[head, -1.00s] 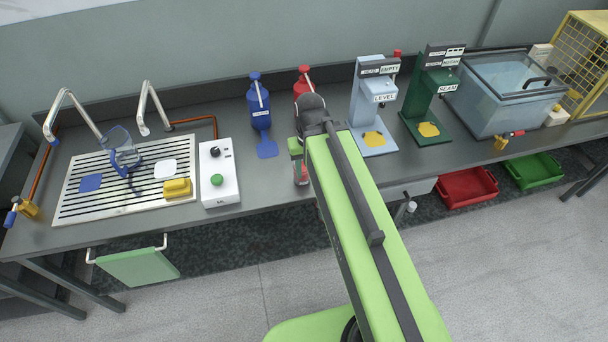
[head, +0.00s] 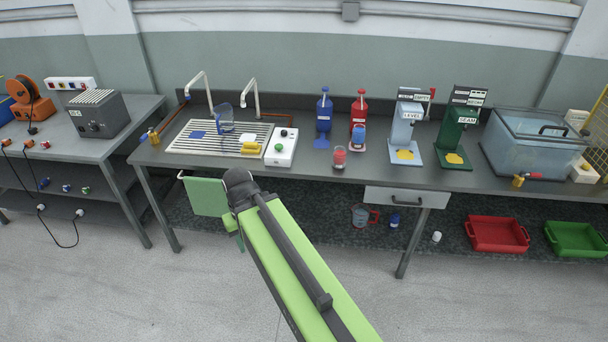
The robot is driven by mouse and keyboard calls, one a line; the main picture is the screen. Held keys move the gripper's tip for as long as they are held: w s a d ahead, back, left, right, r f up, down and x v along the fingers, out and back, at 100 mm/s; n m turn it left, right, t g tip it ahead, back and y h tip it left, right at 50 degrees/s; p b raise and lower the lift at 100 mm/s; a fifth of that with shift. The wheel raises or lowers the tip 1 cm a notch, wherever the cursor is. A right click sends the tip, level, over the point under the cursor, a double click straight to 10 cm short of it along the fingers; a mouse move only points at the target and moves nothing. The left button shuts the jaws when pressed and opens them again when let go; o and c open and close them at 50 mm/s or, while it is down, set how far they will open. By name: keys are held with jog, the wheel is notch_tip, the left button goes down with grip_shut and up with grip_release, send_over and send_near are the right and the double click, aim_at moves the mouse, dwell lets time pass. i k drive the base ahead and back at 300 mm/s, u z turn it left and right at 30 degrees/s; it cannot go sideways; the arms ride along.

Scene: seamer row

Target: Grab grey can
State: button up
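A small can (head: 339,158), grey with a red band, stands upright on the bench in front of the bottles. It is the closest match to a grey can in this view. My arm reaches up from the lower right and its dark wrist joint ends in front of the bench's front edge, well left of the can. My gripper's fingers are hidden behind the arm, so what they hold cannot be seen.
A white control box (head: 281,148) stands left, a LEVEL stand (head: 405,130) right. A green towel (head: 204,196) hangs in front.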

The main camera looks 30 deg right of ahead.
aim_at(339, 154)
jog(key=u, duration=0.3)
jog(key=i, duration=1.45)
jog(key=z, duration=0.25)
jog(key=k, duration=0.8)
jog(key=z, duration=0.15)
jog(key=i, duration=0.9)
jog(key=u, duration=0.05)
